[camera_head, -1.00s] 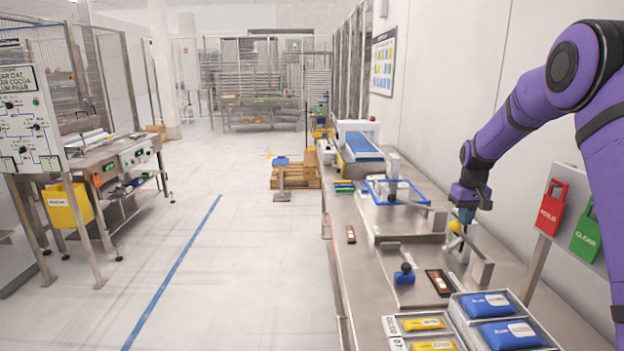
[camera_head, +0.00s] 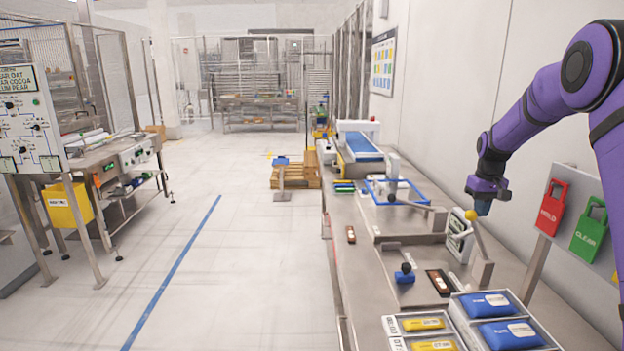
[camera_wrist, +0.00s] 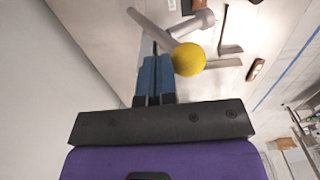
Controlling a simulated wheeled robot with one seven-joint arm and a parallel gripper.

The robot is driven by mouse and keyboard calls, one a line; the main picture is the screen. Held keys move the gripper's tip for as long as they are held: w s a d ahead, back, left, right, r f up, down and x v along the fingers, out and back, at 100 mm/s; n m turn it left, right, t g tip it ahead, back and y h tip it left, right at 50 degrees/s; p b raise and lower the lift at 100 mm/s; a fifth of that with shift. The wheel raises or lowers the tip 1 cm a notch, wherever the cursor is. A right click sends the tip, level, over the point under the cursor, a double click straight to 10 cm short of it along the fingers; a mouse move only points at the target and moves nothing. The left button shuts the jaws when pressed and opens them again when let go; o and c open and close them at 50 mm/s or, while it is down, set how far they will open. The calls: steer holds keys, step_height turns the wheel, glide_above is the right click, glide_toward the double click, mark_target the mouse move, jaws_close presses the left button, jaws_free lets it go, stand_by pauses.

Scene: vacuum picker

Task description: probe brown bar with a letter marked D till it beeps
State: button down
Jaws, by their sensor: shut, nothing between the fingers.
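A smaller brown bar (camera_head: 351,235) lies farther back near the bench's left edge; a brown bar (camera_wrist: 257,69) also shows in the wrist view. I cannot read a letter on either. My gripper (camera_head: 483,208) is above the bench beside a lever's yellow ball (camera_head: 470,215). In the wrist view my blue fingers (camera_wrist: 154,78) are together and empty, with the yellow ball (camera_wrist: 188,59) just right of them; I cannot tell if they touch. No separate probe is identifiable.
A white device (camera_head: 459,238) stands behind the yellow-ball lever. Trays of blue and yellow packs (camera_head: 497,306) fill the near bench. Red (camera_head: 551,207) and green (camera_head: 589,230) tags hang at right.

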steer(key=shift+d+r, duration=0.2)
steer(key=shift+d, duration=0.25)
step_height(320, 180, up, 8)
steer(key=d, duration=0.2)
stand_by(0.6)
